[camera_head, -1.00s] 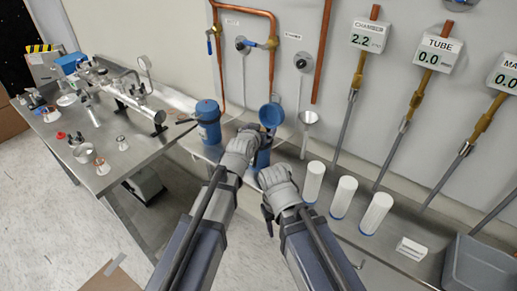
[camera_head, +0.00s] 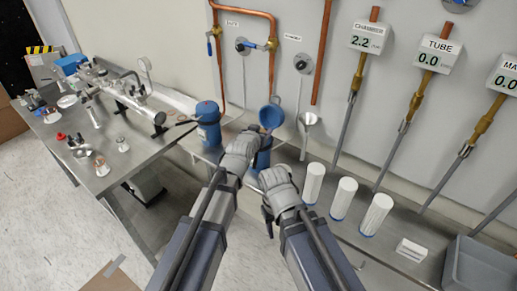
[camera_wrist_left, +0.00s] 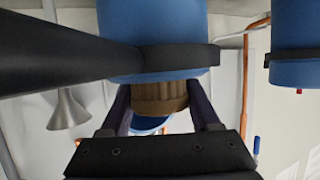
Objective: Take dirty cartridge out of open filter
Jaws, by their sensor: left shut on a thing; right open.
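The open filter is a blue housing (camera_head: 262,158) with a dark rim. Its round blue lid (camera_head: 271,115) is swung up behind it. In the left wrist view, which looks upside down, the housing (camera_wrist_left: 160,25) fills the top. The dirty cartridge (camera_wrist_left: 160,94), brown and pleated, sticks out of its mouth; the rest of it is hidden inside. My left gripper (camera_wrist_left: 160,103) is shut on the cartridge's exposed end, one finger on each side. It also shows at the filter mouth in the head view (camera_head: 257,134). My right gripper (camera_head: 267,214) is open, lower and apart from the filter.
A closed blue filter (camera_head: 208,122) stands just left. Copper pipes and a funnel (camera_head: 309,119) are close behind.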

